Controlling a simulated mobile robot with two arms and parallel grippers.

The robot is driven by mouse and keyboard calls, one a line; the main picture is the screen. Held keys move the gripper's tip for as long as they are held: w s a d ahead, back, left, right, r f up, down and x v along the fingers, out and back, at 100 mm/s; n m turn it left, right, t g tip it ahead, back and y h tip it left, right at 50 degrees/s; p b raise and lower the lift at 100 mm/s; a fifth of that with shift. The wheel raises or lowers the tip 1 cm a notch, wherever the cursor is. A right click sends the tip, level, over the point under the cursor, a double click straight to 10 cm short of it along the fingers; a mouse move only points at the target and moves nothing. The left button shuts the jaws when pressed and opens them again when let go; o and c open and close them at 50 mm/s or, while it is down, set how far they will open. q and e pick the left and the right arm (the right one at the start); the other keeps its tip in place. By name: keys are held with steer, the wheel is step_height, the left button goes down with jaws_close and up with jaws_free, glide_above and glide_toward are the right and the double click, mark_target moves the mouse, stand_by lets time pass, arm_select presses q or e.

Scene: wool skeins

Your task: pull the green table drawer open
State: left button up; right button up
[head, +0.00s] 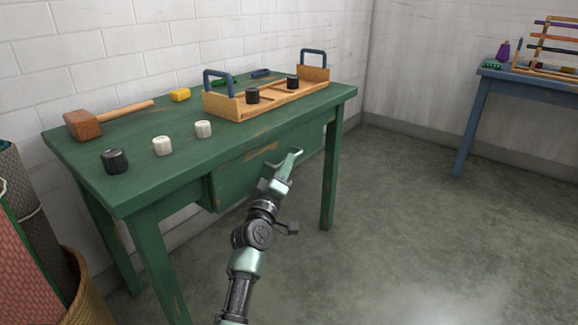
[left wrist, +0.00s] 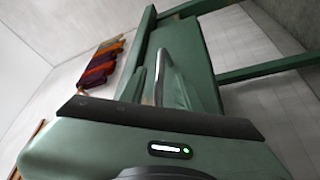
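The green table (head: 130,180) stands against the white brick wall. Its green drawer (head: 236,180) hangs below the top at the front, with worn paint; I cannot tell whether it is slightly ajar. My left gripper (head: 283,159) is in front of the drawer's right part, with its fingers spread and nothing seen held. It hides part of the drawer front, and no handle shows clearly in the head view. My right gripper is not in view.
On the table stand a wooden tray (head: 230,107) with blue handles, a mallet (head: 83,124), a yellow block (head: 179,95) and black and white spools. Rolled mats and a basket (head: 86,290) stand at left. A blue table (head: 482,100) is at right. The floor between is clear.

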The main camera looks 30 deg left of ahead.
arm_select(q)
steer(key=shift+b+x, duration=0.45)
steer(key=shift+x, duration=1.25)
jaws_close()
steer(key=shift+f, duration=0.1)
